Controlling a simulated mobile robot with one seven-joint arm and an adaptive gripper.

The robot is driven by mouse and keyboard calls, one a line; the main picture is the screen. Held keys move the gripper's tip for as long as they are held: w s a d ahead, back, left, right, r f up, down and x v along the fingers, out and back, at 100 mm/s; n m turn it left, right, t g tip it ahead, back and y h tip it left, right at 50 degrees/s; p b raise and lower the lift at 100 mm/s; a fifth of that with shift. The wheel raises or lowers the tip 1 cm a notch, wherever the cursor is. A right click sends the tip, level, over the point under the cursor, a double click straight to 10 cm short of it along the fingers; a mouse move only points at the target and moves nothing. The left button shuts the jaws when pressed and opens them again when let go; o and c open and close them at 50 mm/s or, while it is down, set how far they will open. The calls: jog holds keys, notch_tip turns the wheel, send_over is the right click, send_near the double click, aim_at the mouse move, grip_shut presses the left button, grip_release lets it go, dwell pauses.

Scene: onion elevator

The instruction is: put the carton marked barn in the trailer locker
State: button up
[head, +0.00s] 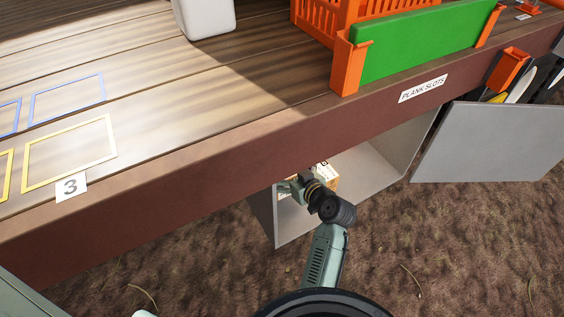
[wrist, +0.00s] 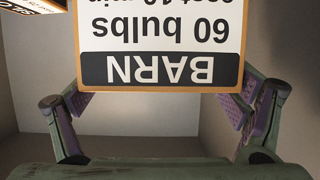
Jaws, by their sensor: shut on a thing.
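The carton marked barn (wrist: 160,45) is in the wrist view, its label upside down in the picture, reading "BARN" and "60 bulbs". My gripper (wrist: 160,100) is shut on it, one purple-padded finger at each side. In the head view the grey locker (head: 375,158) hangs open under the trailer bed, and my gripper (head: 308,184) is at its opening. Part of a carton (head: 325,174) shows there beyond my gripper; its label cannot be read. In the wrist view, grey walls surround the held carton. Whether it touches the locker floor cannot be told.
The locker door (head: 490,143) stands open at the right. The trailer bed edge (head: 200,165) runs above my arm. A green plank (head: 425,38) stands in orange holders on the bed.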

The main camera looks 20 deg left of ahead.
jog(key=shift+f+b, duration=2.2)
jog(key=shift+f, duration=1.15)
jog(key=shift+f+b, duration=0.55)
jog(key=o, duration=1.4)
jog(key=shift+o, duration=0.3)
jog(key=shift+f, duration=0.1)
